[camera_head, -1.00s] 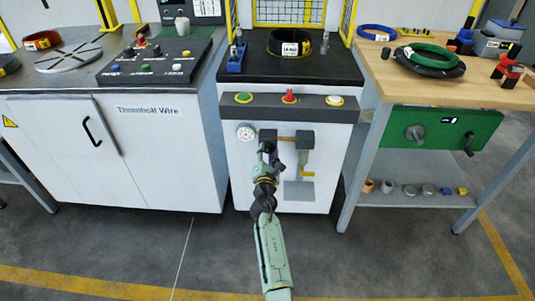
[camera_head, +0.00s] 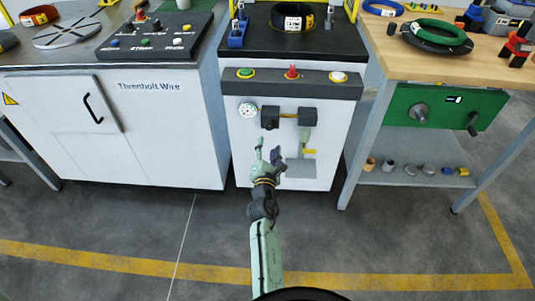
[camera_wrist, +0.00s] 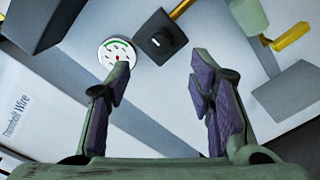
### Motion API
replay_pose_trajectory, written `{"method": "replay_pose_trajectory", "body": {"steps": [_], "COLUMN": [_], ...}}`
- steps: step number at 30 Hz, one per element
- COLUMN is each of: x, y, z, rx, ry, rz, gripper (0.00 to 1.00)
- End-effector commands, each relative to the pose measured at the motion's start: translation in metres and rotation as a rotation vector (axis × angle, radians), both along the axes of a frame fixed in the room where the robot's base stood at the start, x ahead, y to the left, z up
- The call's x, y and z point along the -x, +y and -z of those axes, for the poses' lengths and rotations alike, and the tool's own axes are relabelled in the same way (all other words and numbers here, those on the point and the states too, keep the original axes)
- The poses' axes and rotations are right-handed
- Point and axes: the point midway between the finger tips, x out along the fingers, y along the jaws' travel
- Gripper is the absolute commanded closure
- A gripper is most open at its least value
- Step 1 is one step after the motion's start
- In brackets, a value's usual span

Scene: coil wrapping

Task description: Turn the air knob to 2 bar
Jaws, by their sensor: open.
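The air knob (camera_wrist: 160,39) is a dark block with a small white mark, on the white front of the middle machine; in the head view it is the dark block (camera_head: 269,118) right of the round gauge (camera_head: 248,110). In the wrist view the gauge (camera_wrist: 117,52) has a white face, a green arc and a red mark; its reading is too small to tell. My gripper (camera_head: 268,150) is open and empty, below the knob in the head view. In the wrist view its purple-padded fingers (camera_wrist: 158,80) stand wide apart, clear of the knob, which shows beyond them.
A brass pipe (camera_head: 288,116) joins the knob to a second dark block, with a pale green cylinder (camera_head: 308,134) and a yellow lever (camera_head: 309,151) below. Above are green, red and white buttons (camera_head: 291,74). A table leg (camera_head: 368,145) stands at right. The floor in front is clear.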

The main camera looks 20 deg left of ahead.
Motion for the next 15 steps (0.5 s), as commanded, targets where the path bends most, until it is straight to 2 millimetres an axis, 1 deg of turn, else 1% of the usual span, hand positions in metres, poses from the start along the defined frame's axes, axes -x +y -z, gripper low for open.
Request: {"method": "replay_pose_trajectory", "body": {"steps": [1, 6, 9, 15], "x": [0.008, 0.023, 0.026, 0.026], "y": [-0.002, -0.007, -0.008, -0.008], "z": [0.001, 0.0, 0.0, 0.0], "rx": [-0.003, -0.002, 0.001, 0.001], "ry": [0.003, 0.001, -0.001, -0.001], "rz": [0.001, 0.0, 0.001, -0.001], "gripper": [0.51, 0.51, 0.51, 0.51]}}
